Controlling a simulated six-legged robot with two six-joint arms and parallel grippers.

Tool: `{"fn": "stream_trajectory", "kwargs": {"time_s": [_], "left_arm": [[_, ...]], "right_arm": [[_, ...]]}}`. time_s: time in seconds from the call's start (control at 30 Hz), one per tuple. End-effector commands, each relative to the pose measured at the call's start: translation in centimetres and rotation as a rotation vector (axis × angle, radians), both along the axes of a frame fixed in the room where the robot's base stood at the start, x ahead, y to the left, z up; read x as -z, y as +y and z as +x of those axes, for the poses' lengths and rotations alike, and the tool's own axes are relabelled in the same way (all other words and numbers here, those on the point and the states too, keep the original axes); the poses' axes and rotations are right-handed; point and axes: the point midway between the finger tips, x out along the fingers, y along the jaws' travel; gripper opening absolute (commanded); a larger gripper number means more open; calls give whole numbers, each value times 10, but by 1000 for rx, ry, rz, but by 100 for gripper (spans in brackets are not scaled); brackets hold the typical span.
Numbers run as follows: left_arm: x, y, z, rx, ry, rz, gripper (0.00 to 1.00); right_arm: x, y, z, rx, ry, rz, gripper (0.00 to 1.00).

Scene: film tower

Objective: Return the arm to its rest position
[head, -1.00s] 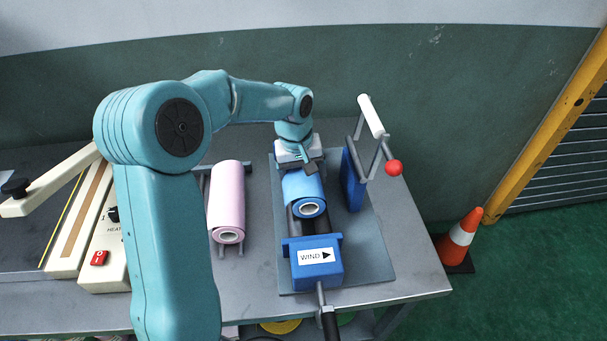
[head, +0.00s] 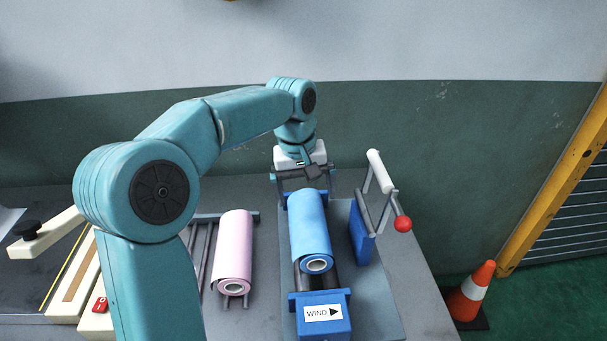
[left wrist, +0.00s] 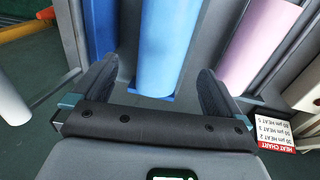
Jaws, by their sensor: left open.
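My left arm comes in from the left in the head view and reaches over the table. My left gripper (head: 305,184) is open and empty, above the far end of the blue film roll (head: 311,232). In the left wrist view its two dark fingers (left wrist: 155,85) stand apart, with the blue roll (left wrist: 168,40) between and beyond them. The blue roll lies on the winder (head: 322,313) marked WIND. My right gripper is not seen.
A pink roll (head: 234,255) lies on a rack left of the winder. A white roller frame with a red knob (head: 403,224) stands to the right. A heat sealer (head: 70,270) is at left. A cone (head: 471,292) stands on the floor. A heat chart (left wrist: 268,132) shows in the wrist view.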

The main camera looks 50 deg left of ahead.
Motion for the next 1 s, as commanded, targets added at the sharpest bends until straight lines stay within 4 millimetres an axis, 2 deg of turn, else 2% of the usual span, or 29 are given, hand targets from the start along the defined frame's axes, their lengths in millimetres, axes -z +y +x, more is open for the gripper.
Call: {"fn": "stream_trajectory", "kwargs": {"time_s": [0.03,0.1,0.3,1.0], "left_arm": [[-12,1,0,0,-4,0,100],[-24,1,-2,1,-3,0,100],[-40,3,-4,1,-1,-1,100],[-41,3,-5,0,0,0,100]], "right_arm": [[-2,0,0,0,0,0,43],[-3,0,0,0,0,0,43],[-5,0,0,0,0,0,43],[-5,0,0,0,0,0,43]]}}
